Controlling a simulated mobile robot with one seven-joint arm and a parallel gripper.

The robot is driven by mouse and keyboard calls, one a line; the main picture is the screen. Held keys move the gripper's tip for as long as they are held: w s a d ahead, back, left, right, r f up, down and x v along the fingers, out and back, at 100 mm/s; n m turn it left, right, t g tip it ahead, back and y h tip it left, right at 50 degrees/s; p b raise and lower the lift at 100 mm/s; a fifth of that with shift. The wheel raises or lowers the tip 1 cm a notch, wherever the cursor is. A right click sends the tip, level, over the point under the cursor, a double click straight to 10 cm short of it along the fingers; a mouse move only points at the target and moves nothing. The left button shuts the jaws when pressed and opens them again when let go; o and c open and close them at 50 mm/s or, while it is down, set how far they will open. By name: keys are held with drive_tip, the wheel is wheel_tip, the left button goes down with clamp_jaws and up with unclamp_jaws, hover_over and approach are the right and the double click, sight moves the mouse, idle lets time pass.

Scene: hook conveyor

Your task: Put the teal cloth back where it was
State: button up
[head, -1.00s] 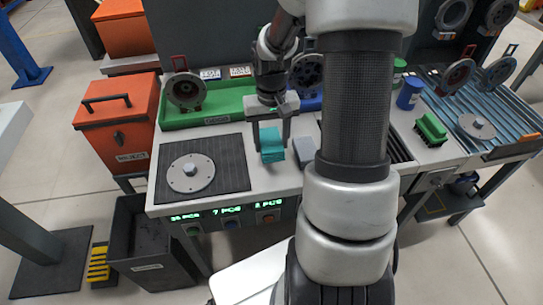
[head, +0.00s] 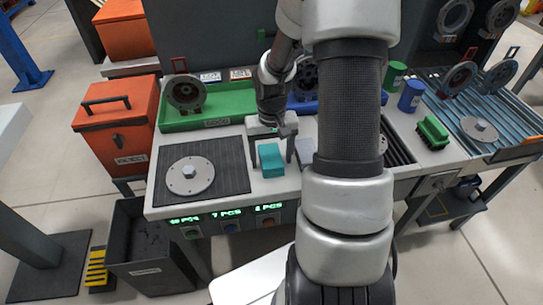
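The teal cloth (head: 271,161) is a small folded block on the white worktop, right of the dark mat. My gripper (head: 271,166) is above and around it, with one finger on each side. Narrow gaps show between the cloth and both fingers, so the gripper looks open. Whether a fingertip touches the cloth is hard to tell at this size.
A dark mat (head: 228,160) with a round metal plate (head: 190,175) lies left. A green tray (head: 220,114) is behind. A grey block (head: 305,151) is close to the right finger. An orange reject bin (head: 118,128) stands left; a green brush (head: 433,131) is right.

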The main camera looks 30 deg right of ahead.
sight(272, 160)
wheel_tip(272, 160, up, 12)
drive_tip(key=p, duration=0.2)
drive_tip(key=shift+r, duration=0.15)
idle(0.4)
